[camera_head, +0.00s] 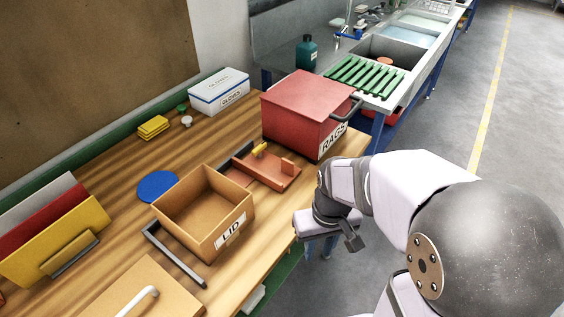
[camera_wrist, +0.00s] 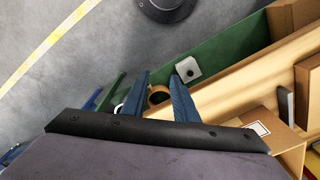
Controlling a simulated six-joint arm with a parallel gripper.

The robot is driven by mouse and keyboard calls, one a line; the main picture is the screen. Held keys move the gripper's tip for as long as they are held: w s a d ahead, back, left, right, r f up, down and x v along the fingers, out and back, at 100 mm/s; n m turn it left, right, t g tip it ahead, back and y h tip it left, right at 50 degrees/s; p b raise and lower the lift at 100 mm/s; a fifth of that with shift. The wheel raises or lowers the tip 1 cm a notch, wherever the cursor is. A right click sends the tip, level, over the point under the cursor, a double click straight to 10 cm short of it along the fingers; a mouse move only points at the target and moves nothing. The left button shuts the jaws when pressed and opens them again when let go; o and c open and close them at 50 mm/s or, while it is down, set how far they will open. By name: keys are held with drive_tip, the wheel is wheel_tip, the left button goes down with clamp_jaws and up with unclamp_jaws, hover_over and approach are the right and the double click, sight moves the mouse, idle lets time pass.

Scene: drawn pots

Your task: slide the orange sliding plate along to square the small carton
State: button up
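An orange-red plate (camera_head: 268,173) with a small upright block at its right end lies on the bench, in front of the red RAGS box. I take it to be the orange sliding plate. A dark angled bracket (camera_head: 172,257) lies at the carton's near left side. My gripper (camera_wrist: 160,76) shows two blue fingers spread apart and empty, off the bench's front edge. The plate is not clear in the wrist view.
The red RAGS box (camera_head: 305,112) stands behind the plate. A yellow piece (camera_head: 259,150) sits at the plate's back edge. A blue disc (camera_head: 158,186) lies left of the carton. Bare wood lies along the bench's right front.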

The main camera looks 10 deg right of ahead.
sight(289, 161)
drive_tip(key=w+r+n+t+y, duration=0.15)
drive_tip(key=w+r+n, duration=0.25)
drive_tip(key=w, duration=0.9)
drive_tip(key=w+r+n+t+y, duration=0.1)
drive_tip(key=w+r+n+t, duration=0.2)
drive_tip(key=w, duration=1)
drive_tip(key=shift+n+g, duration=0.5)
drive_tip(key=shift+g, duration=0.25)
drive_tip(key=shift+a+p+x, duration=0.1)
drive_tip(key=shift+p+x, duration=0.6)
drive_tip(key=shift+x, duration=1.15)
drive_tip(key=shift+a+p+x, duration=0.15)
drive_tip(key=shift+p+x, duration=0.5)
drive_tip(key=shift+x, duration=1.2)
drive_tip(key=shift+w+r, duration=0.1)
drive_tip(key=shift+w, duration=0.05)
clamp_jaws()
